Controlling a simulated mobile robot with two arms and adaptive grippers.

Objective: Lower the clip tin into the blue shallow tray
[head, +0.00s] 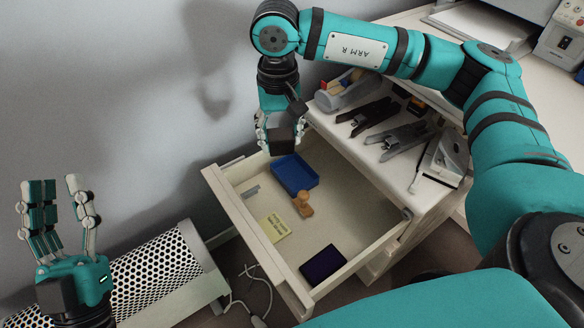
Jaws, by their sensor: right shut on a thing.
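The blue shallow tray (306,183) lies in the far part of the open drawer and looks empty. My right gripper (280,136) reaches down over the drawer's far end, shut on a dark box-like thing (282,145), which appears to be the clip tin. The fingers stand on both sides of it and hide part of it. It is above and a little to the left of the tray in the picture, apparently still in the air. My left gripper (60,205) is at the far left, fingers up and spread apart, empty and away from the drawer.
The drawer (232,205) also holds a wooden stamp (302,204), a yellow note (274,227), a dark pad (323,264) and a small grey piece (251,191).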

